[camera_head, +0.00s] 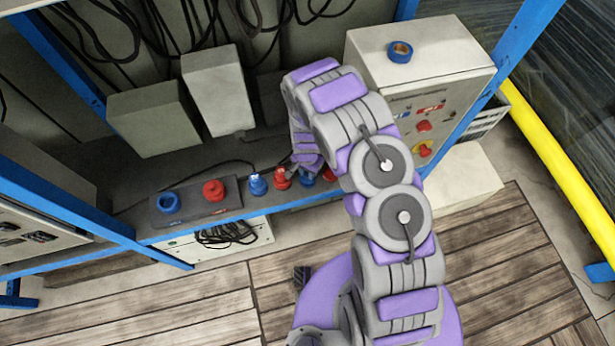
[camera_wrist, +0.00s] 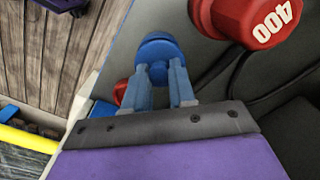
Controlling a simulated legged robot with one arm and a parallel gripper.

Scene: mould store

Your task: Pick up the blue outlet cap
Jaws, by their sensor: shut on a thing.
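The blue outlet cap (camera_wrist: 157,47) is between the fingertips of my gripper (camera_wrist: 160,72) in the wrist view. The two fingers are closed on its sides. In the head view a blue cap (camera_head: 306,180) shows just below my gripper (camera_head: 307,167) at the shelf's front edge, partly covered by it. I cannot tell whether the cap is clear of the surface under it. A red cap marked 400 (camera_wrist: 258,20) is close by at the upper right of the wrist view.
On the shelf, a red cap (camera_head: 282,178) and another blue cap (camera_head: 257,184) stand left of my gripper. A control box (camera_head: 440,75) with a blue ring (camera_head: 400,52) on top stands right.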

